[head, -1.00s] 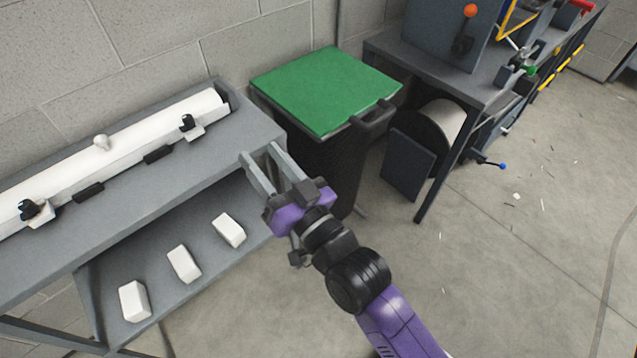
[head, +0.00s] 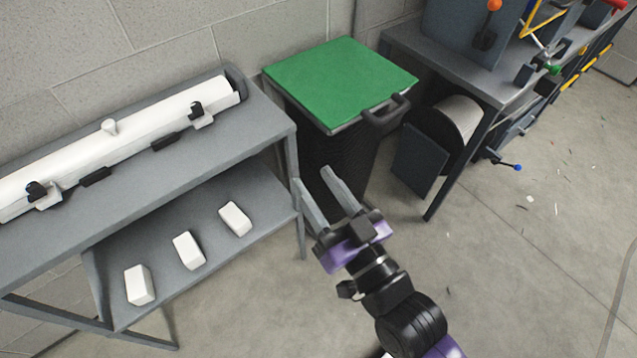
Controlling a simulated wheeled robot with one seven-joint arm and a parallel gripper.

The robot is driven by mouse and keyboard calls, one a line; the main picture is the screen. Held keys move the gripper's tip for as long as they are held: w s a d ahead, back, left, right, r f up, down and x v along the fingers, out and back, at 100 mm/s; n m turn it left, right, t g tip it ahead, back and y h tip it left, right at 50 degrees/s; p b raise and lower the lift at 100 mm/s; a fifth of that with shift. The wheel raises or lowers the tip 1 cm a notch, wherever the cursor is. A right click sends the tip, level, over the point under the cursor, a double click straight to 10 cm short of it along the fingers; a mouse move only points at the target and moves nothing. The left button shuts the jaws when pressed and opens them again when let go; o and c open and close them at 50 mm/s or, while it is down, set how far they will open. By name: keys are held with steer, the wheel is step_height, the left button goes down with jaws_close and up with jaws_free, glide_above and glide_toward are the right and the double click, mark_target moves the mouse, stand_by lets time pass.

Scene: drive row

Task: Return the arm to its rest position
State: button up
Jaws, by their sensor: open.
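My gripper (head: 324,195) is in the head view, right of the left bench and in front of the green-lidded bin. Its two grey fingers are apart with nothing between them. The purple and black arm reaches up from the lower right, partly extended. The fingers overlap the dark bin body and the floor in the picture; I cannot tell the exact gap to the bin.
A grey bench (head: 225,150) at left carries a long white housing (head: 70,165); its lower shelf (head: 265,195) holds three white blocks (head: 188,250). The bin's green lid (head: 340,82) is closed. A second bench (head: 405,42) stands at upper right. Floor at right is mostly clear.

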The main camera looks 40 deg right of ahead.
steer(key=s+a+f+n+g+y, duration=0.1)
steer(key=s+f+n+g, duration=0.1)
steer(key=s, duration=0.8)
steer(key=s+f+n+g+y, duration=0.2)
steer(key=s+f, duration=0.2)
steer(key=s, duration=0.7)
steer(key=shift+s+a+g, duration=0.2)
steer(key=shift+a+g, duration=0.15)
steer(key=shift+g, duration=0.05)
steer(key=shift+o, duration=0.5)
